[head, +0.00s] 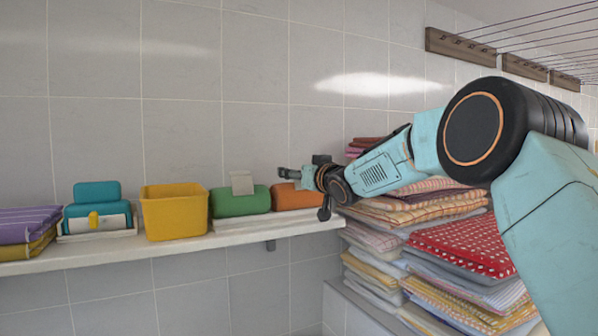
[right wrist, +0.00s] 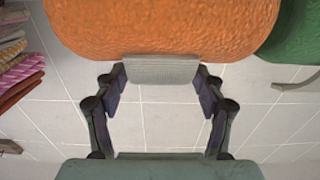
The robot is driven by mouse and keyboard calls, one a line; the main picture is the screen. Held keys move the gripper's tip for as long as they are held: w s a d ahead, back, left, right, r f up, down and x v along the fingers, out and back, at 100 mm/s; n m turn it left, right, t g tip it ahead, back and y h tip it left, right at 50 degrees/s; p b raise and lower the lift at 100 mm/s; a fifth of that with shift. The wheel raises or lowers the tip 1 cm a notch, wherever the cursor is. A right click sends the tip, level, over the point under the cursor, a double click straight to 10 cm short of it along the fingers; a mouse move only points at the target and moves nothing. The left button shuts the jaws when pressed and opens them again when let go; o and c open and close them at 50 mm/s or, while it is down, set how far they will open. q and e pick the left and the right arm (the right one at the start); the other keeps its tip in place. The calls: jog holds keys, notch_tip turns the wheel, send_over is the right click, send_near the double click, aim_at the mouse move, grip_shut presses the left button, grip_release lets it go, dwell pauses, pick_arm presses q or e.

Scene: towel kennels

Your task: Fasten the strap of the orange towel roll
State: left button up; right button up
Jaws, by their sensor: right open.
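The orange towel roll (head: 297,197) lies on the right end of the white shelf, partly hidden behind my right gripper (head: 303,177). In the right wrist view the orange roll (right wrist: 160,25) fills the top middle. Its grey strap (right wrist: 160,69) shows as a short flap at the roll's lower edge. My right gripper (right wrist: 161,78) is open, with one fingertip at each side of the strap flap. I cannot tell whether the fingertips touch it. My left gripper is not in view.
On the shelf (head: 170,246), a green roll (head: 240,203) with an upright beige strap sits beside the orange one. Further left are a yellow bin (head: 174,212), a teal roll (head: 97,212) and folded towels (head: 27,228). Towel stacks (head: 430,240) stand right; a tiled wall is behind.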

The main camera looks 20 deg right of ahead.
jog(key=c, duration=1.2)
jog(key=g+p, duration=0.1)
jog(key=p, duration=0.3)
jog(key=g+p, duration=0.1)
jog(key=p, duration=0.4)
jog(key=shift+w, duration=0.35)
jog(key=shift+w+f+g+p, duration=0.2)
jog(key=shift+g+p, duration=0.1)
jog(key=shift+p, duration=0.75)
jog(key=shift+f, duration=0.2)
jog(key=o, duration=1.2)
jog(key=shift+s, duration=0.2)
